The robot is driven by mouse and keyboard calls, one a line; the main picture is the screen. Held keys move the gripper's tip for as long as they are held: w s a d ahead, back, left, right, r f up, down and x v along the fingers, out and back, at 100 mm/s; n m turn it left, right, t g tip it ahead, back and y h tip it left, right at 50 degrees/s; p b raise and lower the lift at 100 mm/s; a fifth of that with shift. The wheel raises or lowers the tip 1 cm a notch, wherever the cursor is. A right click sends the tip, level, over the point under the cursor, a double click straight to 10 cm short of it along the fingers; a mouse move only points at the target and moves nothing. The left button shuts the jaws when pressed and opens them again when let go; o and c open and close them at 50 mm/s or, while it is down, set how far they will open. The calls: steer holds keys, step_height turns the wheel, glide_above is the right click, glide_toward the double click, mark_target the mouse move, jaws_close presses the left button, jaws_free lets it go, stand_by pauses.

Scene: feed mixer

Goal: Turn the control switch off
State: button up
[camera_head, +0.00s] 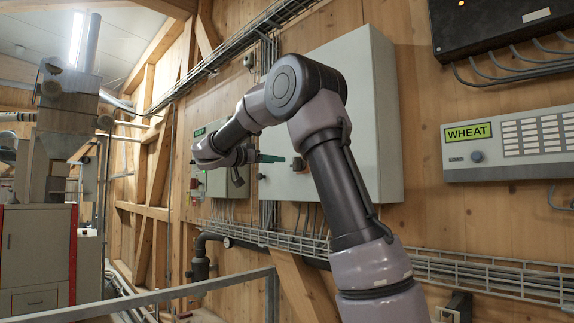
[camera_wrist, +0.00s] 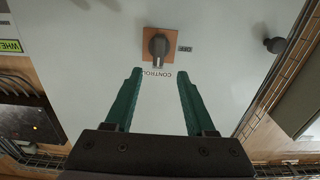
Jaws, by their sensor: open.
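The control switch (camera_wrist: 158,46) is a dark grey rotary knob on an orange-brown square plate. It is on the face of a large light grey cabinet (camera_head: 340,90). In the wrist view, its handle lies roughly along the picture's vertical. An upside-down "OFF" label (camera_wrist: 184,49) is to its right and a "CONTROL" label is below it, partly covered by a finger. My gripper (camera_wrist: 158,74) is open and empty, its two green fingers pointing at the switch, with the knob just beyond the gap between the tips. The switch also shows small in the head view (camera_head: 298,163), just right of my gripper (camera_head: 281,158).
A dark round knob (camera_wrist: 274,45) sits on the cabinet face to the right in the wrist view. A "WHEAT" control box (camera_head: 510,145) hangs to the right. A wire cable tray (camera_head: 490,272) runs below, and a grey metal railing (camera_head: 200,287) stands in front.

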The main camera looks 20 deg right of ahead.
mark_target(294, 162)
steer(key=x, duration=1)
steer(key=shift+d, duration=0.3)
jaws_close()
